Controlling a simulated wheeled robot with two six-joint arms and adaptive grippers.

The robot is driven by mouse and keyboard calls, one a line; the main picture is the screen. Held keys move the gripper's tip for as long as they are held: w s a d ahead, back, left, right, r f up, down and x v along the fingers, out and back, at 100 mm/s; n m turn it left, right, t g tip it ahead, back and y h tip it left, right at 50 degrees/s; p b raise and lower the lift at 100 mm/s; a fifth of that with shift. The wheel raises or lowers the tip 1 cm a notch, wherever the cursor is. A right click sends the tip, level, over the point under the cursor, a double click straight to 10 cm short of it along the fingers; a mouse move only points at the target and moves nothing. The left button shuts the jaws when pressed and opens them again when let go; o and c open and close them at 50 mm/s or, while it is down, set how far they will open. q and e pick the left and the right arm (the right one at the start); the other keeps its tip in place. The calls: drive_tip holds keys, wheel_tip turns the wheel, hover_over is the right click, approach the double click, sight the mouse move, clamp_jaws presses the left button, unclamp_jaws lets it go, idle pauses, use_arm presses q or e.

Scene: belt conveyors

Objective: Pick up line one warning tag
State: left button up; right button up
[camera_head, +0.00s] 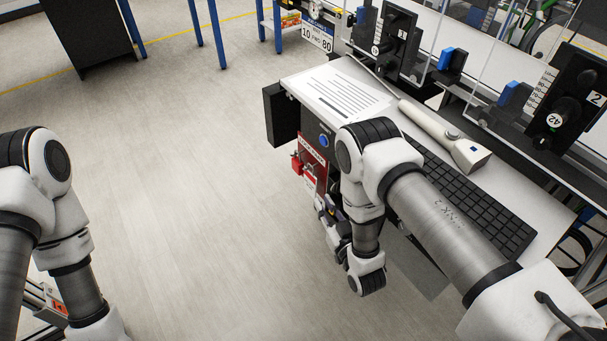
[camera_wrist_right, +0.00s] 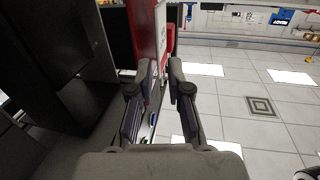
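A red lockout board (camera_head: 318,172) hangs on the side of the desk in the head view, with red padlocks (camera_head: 297,163) at its left edge. I cannot pick out the line one warning tag for certain; small items low on the board are partly hidden by my right arm. My right gripper (camera_head: 328,208) is at the lower part of the board. In the right wrist view its two fingers (camera_wrist_right: 158,92) stand apart, open, with the red board (camera_wrist_right: 145,35) seen edge-on beyond them. No held thing shows between them. My left gripper is out of the picture.
The white desk (camera_head: 398,112) carries a printed sheet (camera_head: 335,93), a handheld scanner (camera_head: 445,135) and a black keyboard (camera_head: 470,200). Dials and clear panels stand behind it. The floor (camera_head: 190,200) left of the desk is clear.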

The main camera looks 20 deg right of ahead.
sight(312, 187)
drive_tip(key=w, duration=0.2)
drive_tip(key=w+a, duration=0.1)
drive_tip(key=w, duration=0.4)
drive_tip(key=shift+w+a+f, duration=0.15)
drive_tip(key=shift+w+f, duration=0.1)
clamp_jaws()
